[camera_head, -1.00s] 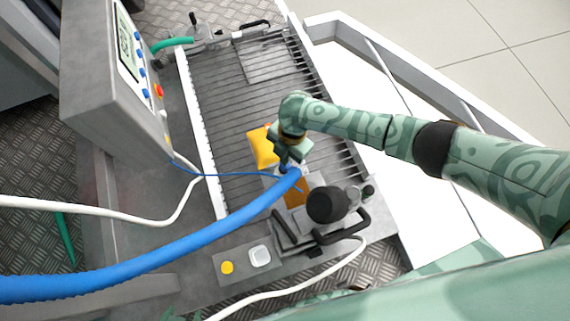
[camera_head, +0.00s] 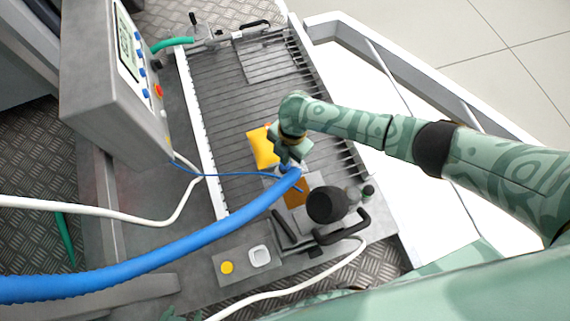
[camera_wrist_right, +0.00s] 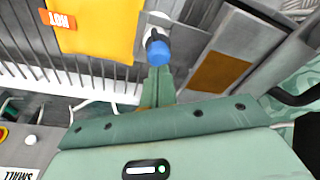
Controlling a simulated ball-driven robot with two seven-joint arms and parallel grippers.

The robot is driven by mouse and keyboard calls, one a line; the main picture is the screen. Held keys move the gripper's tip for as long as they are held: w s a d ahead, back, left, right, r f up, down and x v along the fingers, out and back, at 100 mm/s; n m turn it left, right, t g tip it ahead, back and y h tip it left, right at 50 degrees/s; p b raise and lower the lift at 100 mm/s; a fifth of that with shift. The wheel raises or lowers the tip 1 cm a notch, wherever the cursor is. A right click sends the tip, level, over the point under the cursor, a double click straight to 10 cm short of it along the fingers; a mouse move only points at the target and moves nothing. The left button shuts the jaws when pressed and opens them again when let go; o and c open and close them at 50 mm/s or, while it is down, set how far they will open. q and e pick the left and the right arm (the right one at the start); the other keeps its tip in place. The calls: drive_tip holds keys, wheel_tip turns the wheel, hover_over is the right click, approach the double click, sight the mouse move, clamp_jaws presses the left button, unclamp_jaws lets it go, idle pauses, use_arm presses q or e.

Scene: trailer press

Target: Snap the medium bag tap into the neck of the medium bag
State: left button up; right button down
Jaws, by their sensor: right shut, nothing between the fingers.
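The medium bag is a yellow bag (camera_head: 262,148) lying on the slatted bed, partly hidden by my right arm. It also shows in the right wrist view (camera_wrist_right: 100,28), with an orange HOT label. A tap with a round blue end (camera_wrist_right: 158,52) and a dark body sits at a white neck part (camera_wrist_right: 158,20) beside the bag; I cannot tell how far in it sits. My right gripper (camera_wrist_right: 157,82) points at the blue end with its fingers shut and empty, touching it or very close. In the head view the right gripper (camera_head: 290,160) hides the tap. My left gripper is not in view.
A thick blue hose (camera_head: 160,256) crosses the front of the slatted bed (camera_head: 222,110) and ends near my right gripper. A control box (camera_head: 115,80) stands left. A black-handled clamp (camera_head: 335,208) stands close in front.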

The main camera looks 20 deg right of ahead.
drive_tip(key=shift+f, duration=0.8)
idle(0.9)
use_arm(q)
drive_tip(key=shift+r, duration=0.1)
use_arm(e)
drive_tip(key=shift+r, duration=0.1)
use_arm(q)
drive_tip(key=shift+t, duration=0.4)
drive_tip(key=r+p, duration=0.2)
drive_tip(key=r, duration=0.1)
drive_tip(key=w+r+p, duration=0.1)
drive_tip(key=r+p, duration=0.1)
drive_tip(key=p, duration=0.1)
drive_tip(key=shift+w+r, duration=0.1)
drive_tip(key=shift+r, duration=0.3)
use_arm(e)
wheel_tip(320, 180, up, 7)
